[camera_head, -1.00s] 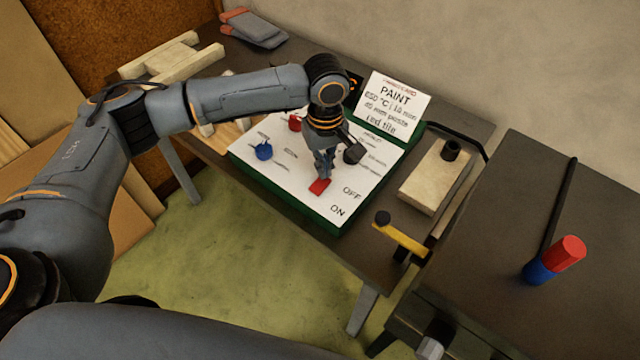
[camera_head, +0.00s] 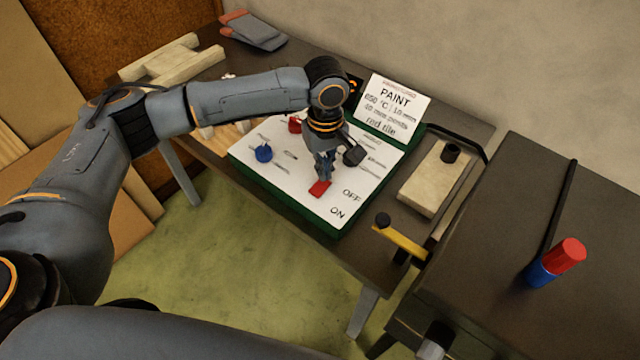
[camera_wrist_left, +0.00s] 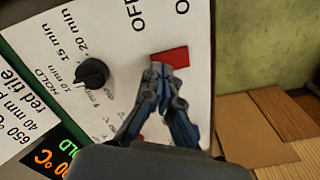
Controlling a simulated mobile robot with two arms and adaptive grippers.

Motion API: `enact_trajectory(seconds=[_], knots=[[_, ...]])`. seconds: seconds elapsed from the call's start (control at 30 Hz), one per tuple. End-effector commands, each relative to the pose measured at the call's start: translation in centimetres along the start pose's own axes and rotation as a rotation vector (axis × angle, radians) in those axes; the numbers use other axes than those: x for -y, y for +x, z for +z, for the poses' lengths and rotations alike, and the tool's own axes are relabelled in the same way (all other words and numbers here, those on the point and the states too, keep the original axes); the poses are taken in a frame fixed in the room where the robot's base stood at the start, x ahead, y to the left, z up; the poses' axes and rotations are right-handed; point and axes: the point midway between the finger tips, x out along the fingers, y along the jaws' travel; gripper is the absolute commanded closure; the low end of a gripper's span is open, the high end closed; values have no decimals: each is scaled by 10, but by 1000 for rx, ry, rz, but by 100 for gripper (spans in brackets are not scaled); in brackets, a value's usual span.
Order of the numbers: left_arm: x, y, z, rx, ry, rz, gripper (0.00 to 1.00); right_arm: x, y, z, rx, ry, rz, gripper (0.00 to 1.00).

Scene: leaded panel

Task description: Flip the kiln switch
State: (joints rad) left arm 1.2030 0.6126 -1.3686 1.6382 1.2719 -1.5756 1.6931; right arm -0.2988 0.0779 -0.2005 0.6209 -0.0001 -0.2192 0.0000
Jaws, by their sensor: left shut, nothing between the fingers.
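The kiln switch is a red rocker (camera_head: 320,188) on the white control panel (camera_head: 290,180), near the panel's front edge and the OFF and ON labels. It also shows in the left wrist view (camera_wrist_left: 172,57). My left gripper (camera_head: 325,176) is shut and empty, pointing down at the switch. In the left wrist view its closed fingertips (camera_wrist_left: 160,70) are right at the switch's edge; I cannot tell whether they touch it. My right gripper is not in view.
The panel carries a blue knob (camera_head: 264,152), a red knob (camera_head: 295,123) and a black knob (camera_wrist_left: 92,72). A PAINT card (camera_head: 393,103) stands behind it.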

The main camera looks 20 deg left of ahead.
Motion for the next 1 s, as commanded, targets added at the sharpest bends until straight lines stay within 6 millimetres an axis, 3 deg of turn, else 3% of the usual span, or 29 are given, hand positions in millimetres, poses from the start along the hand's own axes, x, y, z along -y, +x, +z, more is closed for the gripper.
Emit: enact_trajectory(seconds=[1.0], knots=[[0,11,0,1,0,0,100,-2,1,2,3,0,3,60]])
